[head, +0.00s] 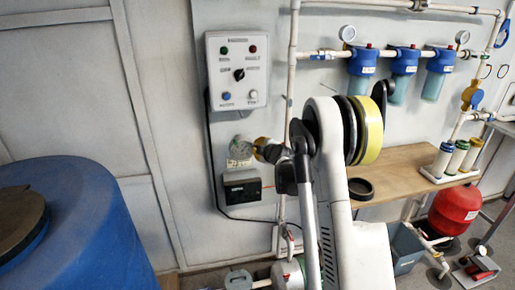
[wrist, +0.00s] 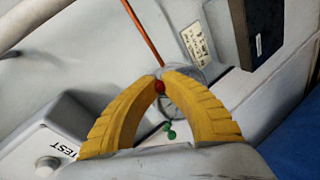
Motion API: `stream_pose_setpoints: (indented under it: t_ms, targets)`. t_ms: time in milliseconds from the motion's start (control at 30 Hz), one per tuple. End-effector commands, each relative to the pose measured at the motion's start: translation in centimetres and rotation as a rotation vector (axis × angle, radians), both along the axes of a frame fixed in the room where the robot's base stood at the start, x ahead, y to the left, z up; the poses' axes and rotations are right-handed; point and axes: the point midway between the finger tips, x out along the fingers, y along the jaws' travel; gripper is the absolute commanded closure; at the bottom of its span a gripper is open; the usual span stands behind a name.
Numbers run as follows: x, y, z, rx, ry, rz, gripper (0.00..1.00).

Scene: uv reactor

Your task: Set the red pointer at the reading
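The round gauge shows in the head view (head: 240,150) on the wall, below the control panel. In the wrist view its pale, clear-rimmed dial (wrist: 172,112) lies behind my fingers and is partly hidden by them. The red pointer (wrist: 159,87) shows as a small red knob at the inner side of the fingertips. My gripper (wrist: 162,74) has its two yellow ribbed fingers drawn together at the tips, with the red knob between them. A small green piece (wrist: 170,130) shows lower on the dial. The dial's numbers are too small to read. In the head view, my gripper (head: 264,149) is just right of the gauge.
The grey control panel (head: 222,88) with lights and a switch is above the gauge. A black box (head: 242,191) is below it. A blue barrel (head: 85,230) stands at left. A wooden shelf (head: 405,172) and blue filters (head: 404,62) are at right, behind my arm.

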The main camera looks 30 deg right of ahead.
Motion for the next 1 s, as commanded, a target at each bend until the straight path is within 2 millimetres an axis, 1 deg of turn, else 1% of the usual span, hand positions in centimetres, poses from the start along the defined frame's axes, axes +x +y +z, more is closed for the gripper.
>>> stream_pose_setpoints:
  t_ms: [233,267,300,333,367,633,733,867,1000]
  targets:
    - [0.0,-0.2,0.1,0.000,-0.002,-0.003,1.00]
    - [0.0,-0.2,0.1,0.000,-0.002,-0.003,0.92]
    - [0.0,-0.1,0.1,0.000,-0.001,-0.003,0.79]
    - [0.0,-0.1,0.1,0.000,-0.001,-0.003,0.70]
    - [0.0,-0.1,0.0,0.000,-0.002,-0.002,0.65]
    - [0.0,0.0,0.0,0.001,-0.001,-0.001,0.65]
    - [-0.6,0.0,0.2,0.000,-0.001,-0.002,0.65]
    - [-2.4,0.3,1.0,0.000,-0.001,-0.002,0.65]
    - [-5.5,0.7,2.2,0.001,-0.001,-0.003,0.65]
